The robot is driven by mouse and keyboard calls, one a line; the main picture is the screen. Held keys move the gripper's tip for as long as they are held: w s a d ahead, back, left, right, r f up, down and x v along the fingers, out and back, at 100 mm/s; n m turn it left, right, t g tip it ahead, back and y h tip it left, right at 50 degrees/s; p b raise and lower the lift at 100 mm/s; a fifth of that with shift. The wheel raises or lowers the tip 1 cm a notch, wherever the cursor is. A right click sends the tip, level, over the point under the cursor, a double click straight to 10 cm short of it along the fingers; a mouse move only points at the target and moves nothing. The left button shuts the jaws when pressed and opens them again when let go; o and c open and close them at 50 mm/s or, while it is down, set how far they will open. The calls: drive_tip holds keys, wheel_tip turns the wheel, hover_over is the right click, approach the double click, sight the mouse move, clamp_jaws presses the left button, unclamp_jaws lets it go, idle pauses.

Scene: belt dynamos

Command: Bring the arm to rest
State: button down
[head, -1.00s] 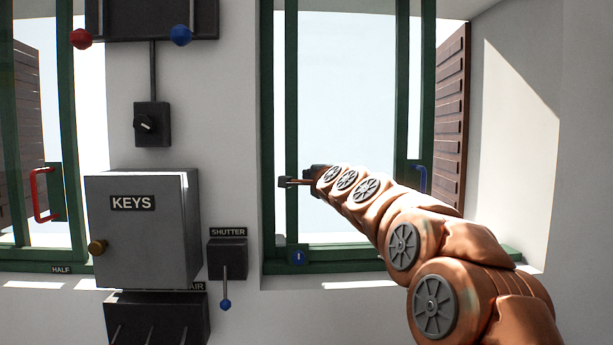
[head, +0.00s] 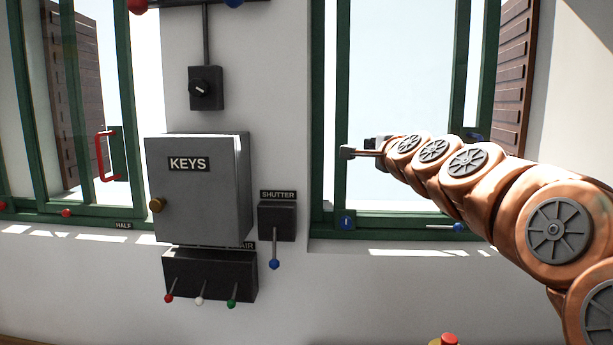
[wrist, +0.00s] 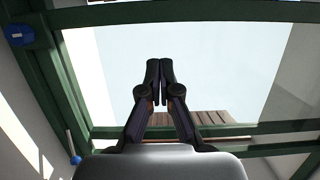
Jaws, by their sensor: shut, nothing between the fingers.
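My gripper (head: 347,153) is at the end of my copper-coloured arm, in front of the right window (head: 320,120) with its green frame. In the wrist view my gripper (wrist: 160,82) has its two dark fingers together, with nothing between them. Pale window glass and part of a brown slatted shutter (wrist: 205,117) show behind the fingers. In the head view my arm reaches in from the lower right, partly bent, and covers part of the window's lower right. I cannot tell how far the fingertips are from the glass.
A grey KEYS box (head: 200,195) hangs left of my gripper, above a black box with red, white and green levers (head: 210,275). A SHUTTER switch (head: 277,220) has a blue-tipped lever. A red button (head: 449,338) shows at the bottom. The left window (head: 85,215) has a red handle (head: 103,155).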

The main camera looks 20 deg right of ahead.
drive_tip(key=s+a+f+n+g+y, duration=0.4)
drive_tip(key=a+f+n, duration=0.2)
drive_tip(key=a+f, duration=0.45)
drive_tip(key=s+a+f+n+g+y, duration=0.1)
drive_tip(key=s+a+f+n+g, duration=0.25)
drive_tip(key=s+f, duration=0.35)
drive_tip(key=s+a+f+n+g, duration=0.25)
drive_tip(key=s+a+f, duration=0.25)
drive_tip(key=f, duration=0.3)
drive_tip(key=s+d+f+n+g+h, duration=0.1)
drive_tip(key=s+f+n+g, duration=0.1)
drive_tip(key=s+f, duration=0.3)
drive_tip(key=s+d+f+n+g+h, duration=0.1)
drive_tip(key=s+f+g, duration=0.3)
drive_tip(key=s, duration=1)
drive_tip(key=s+d+f+n+g+h, duration=0.1)
drive_tip(key=s+d+f+n+g, duration=0.1)
drive_tip(key=s+f, duration=0.5)
drive_tip(key=s+n+g, duration=0.1)
drive_tip(key=s+n, duration=0.1)
drive_tip(key=s, duration=0.1)
drive_tip(key=shift+f+g, duration=0.25)
drive_tip(key=shift+g, duration=0.15)
drive_tip(key=shift+s+a, duration=0.1)
